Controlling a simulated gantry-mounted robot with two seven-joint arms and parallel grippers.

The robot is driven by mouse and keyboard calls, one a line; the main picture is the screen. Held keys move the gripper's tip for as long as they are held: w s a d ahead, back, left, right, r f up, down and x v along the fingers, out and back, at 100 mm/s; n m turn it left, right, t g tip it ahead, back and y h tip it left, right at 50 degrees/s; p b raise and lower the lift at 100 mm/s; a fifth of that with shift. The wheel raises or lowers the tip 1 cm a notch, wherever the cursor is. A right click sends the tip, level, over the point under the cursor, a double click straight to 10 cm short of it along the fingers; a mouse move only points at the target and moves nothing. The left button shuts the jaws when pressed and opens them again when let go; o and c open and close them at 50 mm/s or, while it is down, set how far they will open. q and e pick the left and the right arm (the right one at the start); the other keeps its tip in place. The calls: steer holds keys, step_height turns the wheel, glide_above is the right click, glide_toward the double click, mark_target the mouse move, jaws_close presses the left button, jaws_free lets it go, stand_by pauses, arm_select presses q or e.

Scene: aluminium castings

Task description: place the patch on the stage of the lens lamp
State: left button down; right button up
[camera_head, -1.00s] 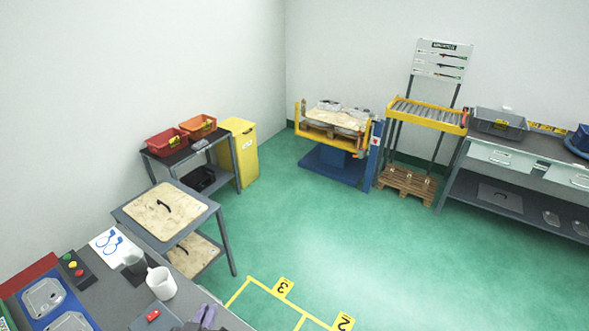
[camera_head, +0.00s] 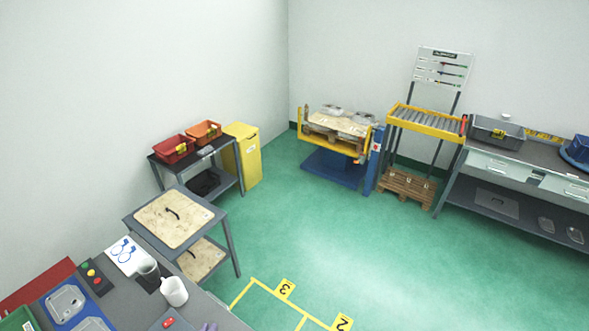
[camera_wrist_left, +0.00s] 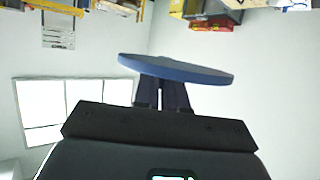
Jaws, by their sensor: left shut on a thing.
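A flat, round blue piece, seen nearly edge-on, shows in the left wrist view; I take it for the patch (camera_wrist_left: 175,69). My left gripper (camera_wrist_left: 162,93) is shut on it, with its two dark fingers close together against the piece. The fingers hide part of its near side. The patch is in the air, clear of any surface that I can see. Neither gripper can be made out in the head view. I cannot pick out the lens lamp or its stage in these frames.
A grey bench (camera_head: 205,310) at lower left holds a white mug (camera_head: 174,291) and a button box (camera_head: 95,277). Beyond it stand a small table (camera_head: 213,222) and a yellow cabinet (camera_head: 243,155). A long bench (camera_head: 470,161) stands at right. The green floor between is clear.

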arm_select(q)
steer(key=shift+s+d+f, duration=0.1)
steer(key=shift+d, duration=0.15)
steer(key=w+d+f+m+g+h+b, duration=0.1)
steer(key=d+f+m+h+b, duration=0.35)
steer(key=d+f, duration=0.6)
steer(key=w+d+m+g+h+b, duration=0.1)
steer(key=w+d+m+h+b, duration=0.1)
steer(key=w+d+b, duration=0.3)
steer(key=w+r+h+b, duration=0.1)
steer(key=w+b, duration=0.1)
steer(key=w, duration=0.2)
steer(key=shift+w+b, duration=0.2)
steer(key=shift+b, duration=0.15)
steer(key=shift+f, duration=0.1)
